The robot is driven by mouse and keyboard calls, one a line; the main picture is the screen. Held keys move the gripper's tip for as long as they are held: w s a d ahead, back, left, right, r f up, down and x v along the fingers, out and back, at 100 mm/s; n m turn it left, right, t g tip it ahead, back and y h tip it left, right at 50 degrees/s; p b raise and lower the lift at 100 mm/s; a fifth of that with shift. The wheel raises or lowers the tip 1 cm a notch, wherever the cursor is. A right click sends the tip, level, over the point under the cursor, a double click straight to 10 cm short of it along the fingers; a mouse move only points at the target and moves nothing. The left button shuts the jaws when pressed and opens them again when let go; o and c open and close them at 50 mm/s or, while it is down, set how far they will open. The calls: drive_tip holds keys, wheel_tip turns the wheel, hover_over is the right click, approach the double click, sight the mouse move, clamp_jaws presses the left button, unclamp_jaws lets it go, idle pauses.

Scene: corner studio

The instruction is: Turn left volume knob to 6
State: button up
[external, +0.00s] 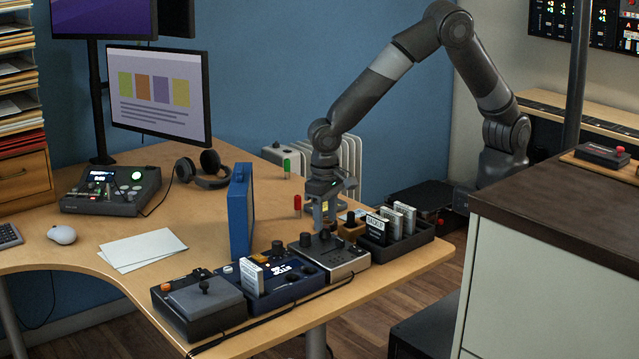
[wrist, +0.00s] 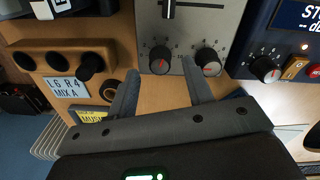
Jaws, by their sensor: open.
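The grey metal mixer panel (wrist: 184,18) shows at the top of the wrist view with a slider and two dark knobs with red pointer marks. The picture-left knob (wrist: 160,60) has its red mark toward the lower part of its face; I cannot read its number surely. The picture-right knob (wrist: 208,62) sits beside it. My gripper (wrist: 160,67) is open, its fingertips apart on either side of the picture-left knob; contact is not clear. In the external view my gripper (external: 326,212) points down behind the mixer (external: 338,262).
A wooden box (wrist: 40,52) with dark knobs and a label reading "L6 R4 MIX A" (wrist: 69,88) is close on the left. A dark blue unit (wrist: 262,48) stands close on the right. A blue upright panel (external: 241,210) and a cartridge tray (external: 405,243) flank the area.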

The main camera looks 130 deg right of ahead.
sight(325, 226)
wheel_tip(325, 226, up, 8)
drive_tip(key=shift+w, duration=0.1)
idle(0.5)
